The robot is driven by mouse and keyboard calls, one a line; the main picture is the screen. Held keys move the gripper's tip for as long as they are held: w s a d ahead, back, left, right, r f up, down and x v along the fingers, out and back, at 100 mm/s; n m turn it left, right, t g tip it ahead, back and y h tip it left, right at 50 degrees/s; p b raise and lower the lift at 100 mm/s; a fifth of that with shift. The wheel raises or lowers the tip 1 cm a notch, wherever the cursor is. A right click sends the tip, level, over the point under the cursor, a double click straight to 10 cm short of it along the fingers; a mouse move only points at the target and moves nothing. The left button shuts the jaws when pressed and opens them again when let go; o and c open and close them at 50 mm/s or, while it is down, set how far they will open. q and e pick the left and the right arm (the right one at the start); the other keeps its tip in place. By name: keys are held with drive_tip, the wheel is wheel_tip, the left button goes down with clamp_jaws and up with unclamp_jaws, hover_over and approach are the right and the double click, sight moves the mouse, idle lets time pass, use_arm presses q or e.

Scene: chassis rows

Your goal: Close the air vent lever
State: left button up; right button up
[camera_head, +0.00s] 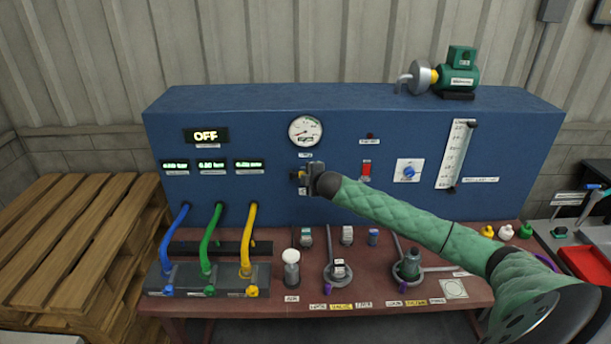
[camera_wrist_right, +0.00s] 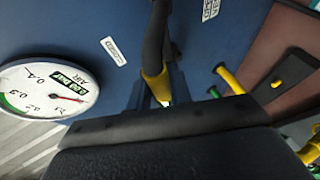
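A dark lever (camera_wrist_right: 154,40) with a yellow part at its lower end shows in the wrist view, against the blue panel. I take it for the air vent lever; its label is not legible. My right gripper (camera_head: 301,177) is at the panel front, just below the round gauge, and hides most of the lever in the head view. In the wrist view the two fingers (camera_wrist_right: 158,92) stand apart with the lever between them. I cannot tell whether they touch it. My left gripper is in no view.
The round gauge (camera_head: 306,130) is on the blue panel (camera_head: 260,120), above my gripper. Blue, green and yellow hoses (camera_head: 250,235) stand at lower left. A red switch (camera_head: 366,170) and a blue knob (camera_head: 409,172) are to the right. Several fittings stand on the brown bench (camera_head: 380,278) below my arm.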

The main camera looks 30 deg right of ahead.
drive_tip(key=o, duration=0.4)
